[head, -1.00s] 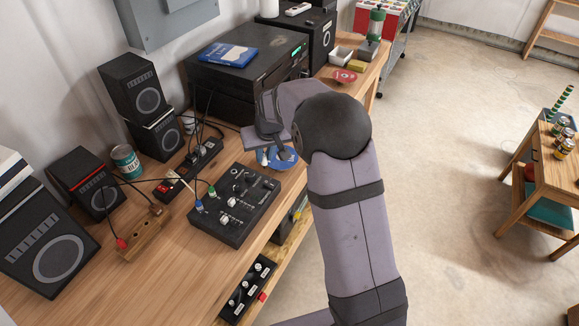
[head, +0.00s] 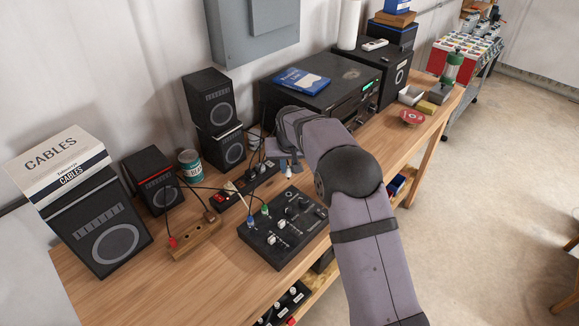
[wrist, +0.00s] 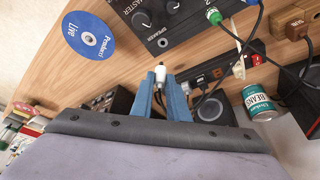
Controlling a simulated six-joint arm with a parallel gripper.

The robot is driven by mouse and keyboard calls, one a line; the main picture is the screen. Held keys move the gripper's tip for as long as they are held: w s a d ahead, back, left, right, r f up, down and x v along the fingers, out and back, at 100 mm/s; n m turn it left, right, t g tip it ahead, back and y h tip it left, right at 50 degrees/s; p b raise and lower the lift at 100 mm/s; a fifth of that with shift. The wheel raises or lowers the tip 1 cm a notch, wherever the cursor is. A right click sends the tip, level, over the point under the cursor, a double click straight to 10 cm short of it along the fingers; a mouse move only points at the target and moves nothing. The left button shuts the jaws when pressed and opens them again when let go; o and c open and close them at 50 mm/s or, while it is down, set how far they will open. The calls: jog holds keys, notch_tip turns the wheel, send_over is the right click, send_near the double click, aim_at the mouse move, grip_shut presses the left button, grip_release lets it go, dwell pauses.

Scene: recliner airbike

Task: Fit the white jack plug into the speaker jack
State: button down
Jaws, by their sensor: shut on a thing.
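The white jack plug (wrist: 160,74) is between the two blue fingers of my gripper (wrist: 162,88) in the wrist view, tip outward. In the head view it shows as a small white piece (head: 289,172) under my gripper (head: 284,159), just behind the black mixer box (head: 262,240). The wrist view shows a lettered label that appears to read SPEAKER (wrist: 184,41) on that box. A small round socket (wrist: 163,43) beside it looks like the speaker jack. The plug tip is apart from it. My gripper is shut on the plug.
A green plug (wrist: 214,16) stands in the mixer, with a cable. A power strip (head: 250,184), a wooden block (head: 195,238), a bean can (head: 190,163) and speakers (head: 222,148) crowd the left. A blue disc (wrist: 88,38) lies on the bench (wrist: 62,62).

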jog(key=shift+f, duration=0.1)
jog(key=shift+f+b, duration=2)
jog(key=shift+f, duration=0.8)
jog(key=shift+f+b, duration=1.05)
jog(key=shift+f, duration=0.55)
jog(key=c, duration=1.6)
grip_release()
jog(key=shift+c, duration=0.2)
jog(key=b+v, duration=0.3)
jog(key=v, duration=0.4)
jog(key=shift+r, duration=0.2)
jog(key=shift+s, duration=0.15)
